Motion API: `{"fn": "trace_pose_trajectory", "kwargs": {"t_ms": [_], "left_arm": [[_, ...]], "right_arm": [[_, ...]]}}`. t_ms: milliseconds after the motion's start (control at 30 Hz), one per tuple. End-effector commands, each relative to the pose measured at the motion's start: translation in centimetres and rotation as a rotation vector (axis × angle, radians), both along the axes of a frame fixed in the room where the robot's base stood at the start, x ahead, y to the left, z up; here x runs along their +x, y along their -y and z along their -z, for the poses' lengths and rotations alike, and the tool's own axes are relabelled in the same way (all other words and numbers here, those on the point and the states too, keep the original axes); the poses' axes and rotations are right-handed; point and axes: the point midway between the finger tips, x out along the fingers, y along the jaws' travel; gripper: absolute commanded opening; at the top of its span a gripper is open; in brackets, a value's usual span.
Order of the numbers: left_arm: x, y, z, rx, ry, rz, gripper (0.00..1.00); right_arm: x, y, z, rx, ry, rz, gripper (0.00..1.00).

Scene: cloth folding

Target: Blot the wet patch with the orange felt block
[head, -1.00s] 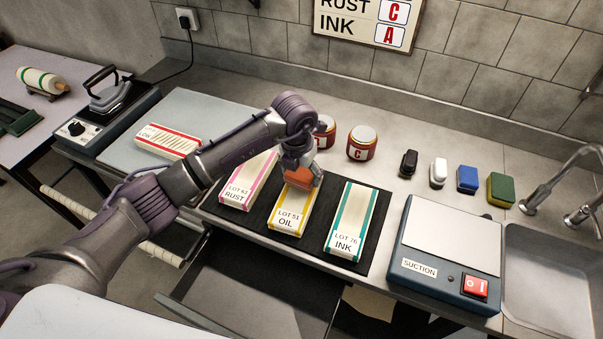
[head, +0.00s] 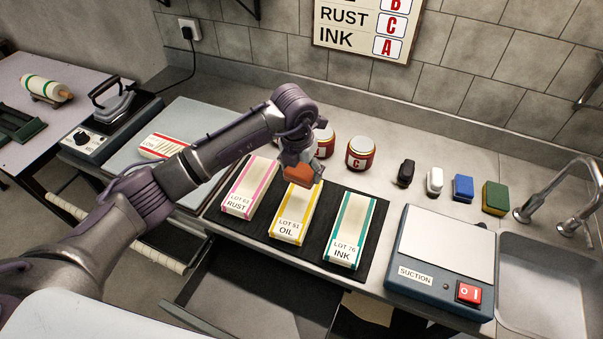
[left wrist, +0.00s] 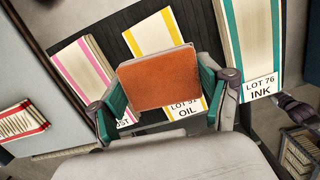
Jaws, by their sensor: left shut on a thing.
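My left gripper (head: 300,172) is shut on the orange felt block (head: 297,182) over the far part of the yellow-edged cloth labelled LOT 51 OIL (head: 289,222). The orange felt block (left wrist: 158,78) fills the middle of the left wrist view between the two fingers of the left gripper (left wrist: 160,100). It hides part of the OIL cloth there. I cannot tell whether the block touches the cloth. No wet patch shows clearly. The pink-edged RUST cloth (head: 250,188) lies to the left and the green-edged INK cloth (head: 350,230) to the right. My right gripper is not in view.
The cloths lie on a black mat (head: 262,236). Jars (head: 360,152) stand behind, with several small blocks (head: 463,187) to their right. A suction unit (head: 440,255) and a sink (head: 545,285) are at the right. An iron (head: 112,103) is at the left.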

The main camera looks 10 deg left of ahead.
Motion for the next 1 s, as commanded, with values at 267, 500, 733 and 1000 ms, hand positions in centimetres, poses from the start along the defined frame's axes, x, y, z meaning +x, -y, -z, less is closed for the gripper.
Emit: {"fn": "trace_pose_trajectory", "kwargs": {"t_ms": [267, 500, 733, 1000], "left_arm": [[0.0, 0.0, 0.3, 0.000, 0.000, 0.000, 0.49], [0.0, 0.0, 1.9, -0.001, 0.002, 0.000, 0.49], [0.1, 0.0, 4.4, -0.001, 0.003, -0.001, 0.49], [0.1, 0.0, 5.9, -0.001, 0.005, 0.000, 0.49]], "right_arm": [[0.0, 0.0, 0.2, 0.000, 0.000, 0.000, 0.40], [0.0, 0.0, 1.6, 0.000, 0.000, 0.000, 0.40], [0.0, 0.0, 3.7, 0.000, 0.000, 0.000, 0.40], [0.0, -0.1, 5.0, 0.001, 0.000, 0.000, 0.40]]}}
